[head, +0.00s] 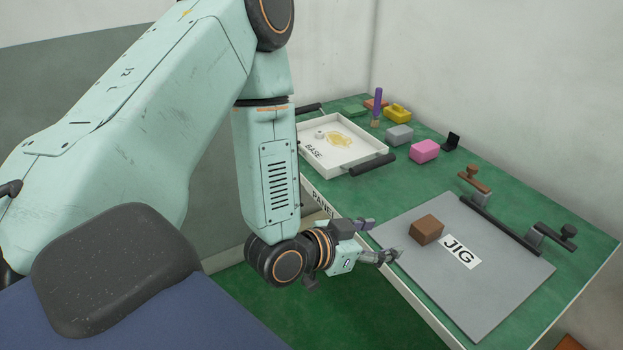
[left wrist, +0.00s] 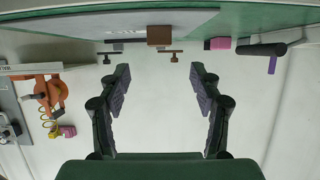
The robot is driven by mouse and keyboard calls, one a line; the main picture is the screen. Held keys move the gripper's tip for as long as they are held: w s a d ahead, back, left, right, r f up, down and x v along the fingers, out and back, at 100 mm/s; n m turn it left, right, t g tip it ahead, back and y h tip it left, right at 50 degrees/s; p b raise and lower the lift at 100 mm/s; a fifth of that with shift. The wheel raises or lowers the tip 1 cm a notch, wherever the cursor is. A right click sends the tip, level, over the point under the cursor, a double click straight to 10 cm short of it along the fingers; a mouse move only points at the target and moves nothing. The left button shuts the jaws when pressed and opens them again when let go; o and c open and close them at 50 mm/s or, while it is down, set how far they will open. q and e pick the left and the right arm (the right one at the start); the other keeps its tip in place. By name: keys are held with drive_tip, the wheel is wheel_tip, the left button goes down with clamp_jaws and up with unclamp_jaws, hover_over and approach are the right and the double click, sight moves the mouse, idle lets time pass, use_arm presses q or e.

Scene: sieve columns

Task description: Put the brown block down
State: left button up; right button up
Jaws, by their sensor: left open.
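The brown block (head: 426,229) rests on the grey board marked JIG (head: 490,295), left of the printed label. It also shows in the left wrist view (left wrist: 159,36), where the scene appears upside down. My left gripper (head: 383,240) is at the near left edge of the board, with its fingers pointing toward the block. Its two fingers are spread wide and empty in the left wrist view (left wrist: 160,76). The block is apart from the fingers. My right gripper is in neither view.
A dark bar with clamps (head: 500,223) lines the board's far side. A white tray marked BASE (head: 375,150) stands at the back left. Pink (head: 424,151), grey (head: 398,135) and yellow (head: 397,112) blocks and a purple-handled brush (head: 377,100) stand behind on the green table.

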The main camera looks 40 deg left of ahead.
use_arm(q)
drive_tip(key=s+f+n+g+y, duration=0.2)
drive_tip(key=s+f+g, duration=0.4)
drive_tip(key=s+f, duration=0.65)
drive_tip(key=s+a+f+n+g+y, duration=0.1)
drive_tip(key=s+f+g, duration=0.1)
drive_tip(key=s, duration=0.5)
drive_tip(key=s+a+f+n+g+y, duration=0.1)
drive_tip(key=s+f+g, duration=0.2)
drive_tip(key=s, duration=0.5)
drive_tip(key=shift+s+a+f+g+y, duration=0.15)
drive_tip(key=shift+a+f+g+y, duration=0.2)
drive_tip(key=shift+g, duration=0.45)
